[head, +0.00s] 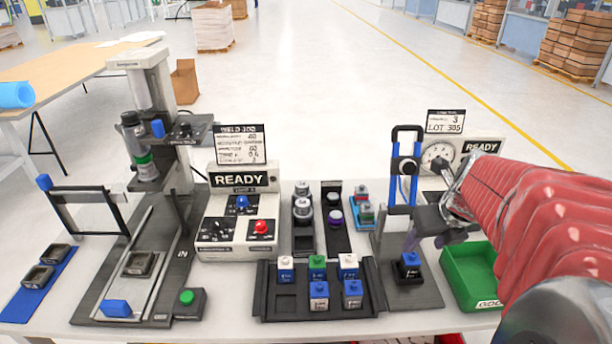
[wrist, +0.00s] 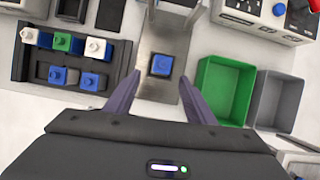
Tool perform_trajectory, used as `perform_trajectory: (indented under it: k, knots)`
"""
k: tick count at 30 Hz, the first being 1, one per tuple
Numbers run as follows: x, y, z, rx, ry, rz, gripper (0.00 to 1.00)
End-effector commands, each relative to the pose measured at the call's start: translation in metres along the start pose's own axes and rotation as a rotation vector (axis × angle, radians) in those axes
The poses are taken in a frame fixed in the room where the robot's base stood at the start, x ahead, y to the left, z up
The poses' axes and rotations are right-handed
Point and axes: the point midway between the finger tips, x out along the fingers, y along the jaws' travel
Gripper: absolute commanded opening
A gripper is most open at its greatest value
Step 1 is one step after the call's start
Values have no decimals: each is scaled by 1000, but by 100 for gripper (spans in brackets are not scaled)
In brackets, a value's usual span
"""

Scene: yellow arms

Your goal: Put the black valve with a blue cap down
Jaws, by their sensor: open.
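The black valve with a blue cap (head: 409,266) stands upright on the metal base plate of the blue-posted press (head: 405,165). In the wrist view the valve (wrist: 161,66) shows from above, its blue cap uppermost, just beyond and between my fingertips. My gripper (wrist: 150,84) is open, with its two purple-grey fingers spread to either side and nothing between them. The fingers appear apart from the valve.
A black tray (head: 272,303) with several white, green and blue capped valves is left of the press. A green bin (head: 470,275) is on its right, with a grey bin (wrist: 277,100) beside it. The press post and lever stand close to my gripper.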

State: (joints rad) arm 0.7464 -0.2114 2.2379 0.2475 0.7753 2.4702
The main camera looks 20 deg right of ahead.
Motion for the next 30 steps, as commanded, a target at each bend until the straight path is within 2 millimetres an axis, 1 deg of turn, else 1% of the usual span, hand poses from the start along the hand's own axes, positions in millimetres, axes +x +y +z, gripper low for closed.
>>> perform_trajectory:
  k: [5, 9, 14, 21, 30]
  knots:
    - [-8, 27, 1, -261, -7, 8, 50]
    - [-17, 55, 0, -563, -16, 15, 50]
    - [-26, 86, -4, -913, -31, 18, 50]
    - [-41, 128, -16, -1434, -59, 17, 50]
    - [-58, 172, -37, -2082, -103, -9, 50]
